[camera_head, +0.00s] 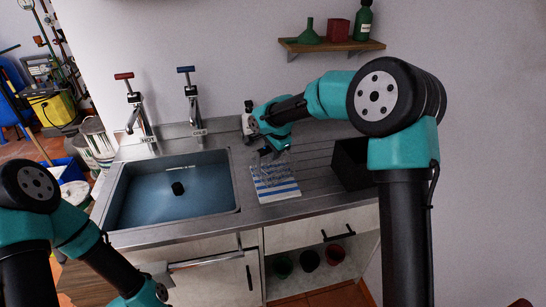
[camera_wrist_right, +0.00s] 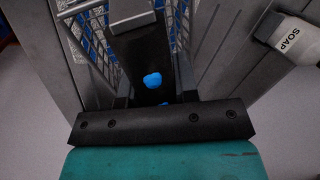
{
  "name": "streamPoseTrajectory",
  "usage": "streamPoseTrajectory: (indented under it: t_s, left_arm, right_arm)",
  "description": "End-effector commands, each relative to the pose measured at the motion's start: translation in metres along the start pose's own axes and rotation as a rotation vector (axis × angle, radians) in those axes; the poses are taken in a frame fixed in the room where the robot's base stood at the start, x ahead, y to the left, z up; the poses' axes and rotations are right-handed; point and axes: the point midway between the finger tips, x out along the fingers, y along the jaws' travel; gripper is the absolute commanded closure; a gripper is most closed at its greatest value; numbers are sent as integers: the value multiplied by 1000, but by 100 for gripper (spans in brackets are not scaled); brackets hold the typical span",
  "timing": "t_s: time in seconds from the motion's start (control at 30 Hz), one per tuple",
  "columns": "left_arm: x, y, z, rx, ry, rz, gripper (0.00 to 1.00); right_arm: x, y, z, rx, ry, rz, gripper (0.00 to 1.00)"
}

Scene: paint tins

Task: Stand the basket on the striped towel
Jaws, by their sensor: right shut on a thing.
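The wire basket (camera_head: 268,171) is a small grey mesh container, seen over the striped towel (camera_head: 284,193) in the head view. The towel is white with blue stripes and lies on the drainboard right of the sink. My right gripper (camera_head: 270,150) is shut on the basket from above. In the right wrist view, the mesh sides (camera_wrist_right: 96,35) show on both sides of a dark centre piece, with blue and white stripes behind them. I cannot tell whether the basket's base touches the towel. My left arm shows at lower left, but its gripper is out of view.
A soap bottle (camera_wrist_right: 293,36) stands close to my right gripper. A black box (camera_head: 350,165) is right of the towel. The sink (camera_head: 172,190) with two taps is left. A wall shelf (camera_head: 332,46) holds a funnel, a red block and a green bottle.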

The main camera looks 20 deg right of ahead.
Motion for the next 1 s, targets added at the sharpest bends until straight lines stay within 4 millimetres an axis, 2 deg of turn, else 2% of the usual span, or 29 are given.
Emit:
streamPoseTrajectory:
  t_s: [0.17,0.6,0.63,0.87,1.0]
  left_arm:
    - [0,0,0,0,0,0,47]
    - [0,0,0,0,0,0,47]
    - [0,0,0,0,0,0,47]
    - [0,0,0,0,0,0,47]
    - [0,0,0,0,0,0,47]
  right_arm:
    - [21,6,0,2,-1,1,100]
    - [26,8,0,1,0,0,100]
    - [26,8,0,1,0,1,70]
    - [26,8,0,1,-1,1,48]
    - [26,8,0,1,-1,1,46]
